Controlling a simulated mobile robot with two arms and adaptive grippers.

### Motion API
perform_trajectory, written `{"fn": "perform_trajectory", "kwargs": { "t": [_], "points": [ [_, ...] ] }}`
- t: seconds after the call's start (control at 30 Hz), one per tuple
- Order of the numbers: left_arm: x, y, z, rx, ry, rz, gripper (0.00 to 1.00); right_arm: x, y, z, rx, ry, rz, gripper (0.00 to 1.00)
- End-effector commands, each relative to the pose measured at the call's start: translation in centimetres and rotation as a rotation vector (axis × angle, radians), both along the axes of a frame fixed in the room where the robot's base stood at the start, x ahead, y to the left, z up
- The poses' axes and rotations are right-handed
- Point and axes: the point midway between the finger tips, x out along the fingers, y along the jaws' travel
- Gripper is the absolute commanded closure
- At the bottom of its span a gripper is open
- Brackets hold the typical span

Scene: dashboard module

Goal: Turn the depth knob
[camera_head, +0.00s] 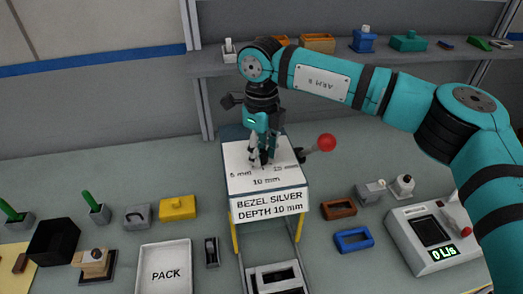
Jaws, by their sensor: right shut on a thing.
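The dashboard module (268,203) stands in the middle of the bench. Its sloped white top carries depth marks reading 5 mm, 10 mm and another partly covered one. Its front label reads "BEZEL SILVER DEPTH 10 mm". My right gripper (262,158) points down onto the top between the marks, shut on the depth knob, which is mostly hidden by the fingers. Which mark the knob points at is not visible. A lever with a red ball (326,142) sticks out at the module's right side. My left gripper is not in view.
A white PACK tray (164,249) and a black bin (52,242) lie to the left. Brown (338,208) and blue (354,240) frames and a meter reading 0 L/s (407,238) are at right. A shelf (395,62) with several parts runs behind.

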Motion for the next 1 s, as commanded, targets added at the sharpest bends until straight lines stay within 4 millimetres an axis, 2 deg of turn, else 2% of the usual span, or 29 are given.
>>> {"fn": "perform_trajectory", "kwargs": {
  "t": [0.37, 0.7, 1.0],
  "points": [
    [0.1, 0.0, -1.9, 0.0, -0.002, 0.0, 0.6, 0.1, 0.0, -0.2, 0.001, -0.002, 0.156, 1.0],
    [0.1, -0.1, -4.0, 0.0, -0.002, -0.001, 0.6, 0.1, 0.0, -0.2, 0.002, -0.003, 0.465, 1.0],
    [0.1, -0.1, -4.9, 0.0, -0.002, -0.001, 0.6, 0.2, 0.0, 0.0, 0.002, -0.003, 0.736, 1.0]
  ]
}}
